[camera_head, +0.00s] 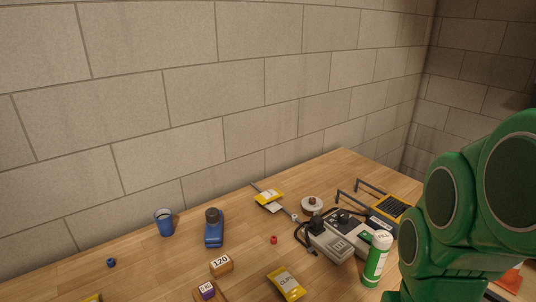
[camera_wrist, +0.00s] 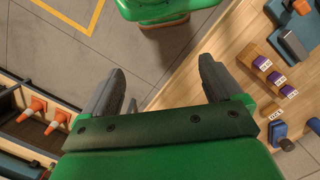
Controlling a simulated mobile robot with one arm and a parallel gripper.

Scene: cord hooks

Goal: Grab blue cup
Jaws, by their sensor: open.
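The blue cup (camera_head: 164,222) stands upright on the wooden table near the wall, at the left in the head view. A blue bottle with a dark cap (camera_head: 213,228) stands to its right, with a gap between them. My gripper (camera_wrist: 160,78) shows in the wrist view with its two dark fingers wide apart and nothing between them. It is over the floor beside the table edge, away from the cup. A blue shape at the right edge of the wrist view is cut off, and I cannot tell if it is the cup.
The table (camera_head: 130,285) also holds a block marked 120 (camera_head: 221,265), a yellow packet (camera_head: 287,283), a green-and-white canister (camera_head: 377,260) and a grey device (camera_head: 335,238). A small blue piece (camera_head: 111,262) lies left of the cup. Orange cones (camera_wrist: 37,107) stand in a shelf at left.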

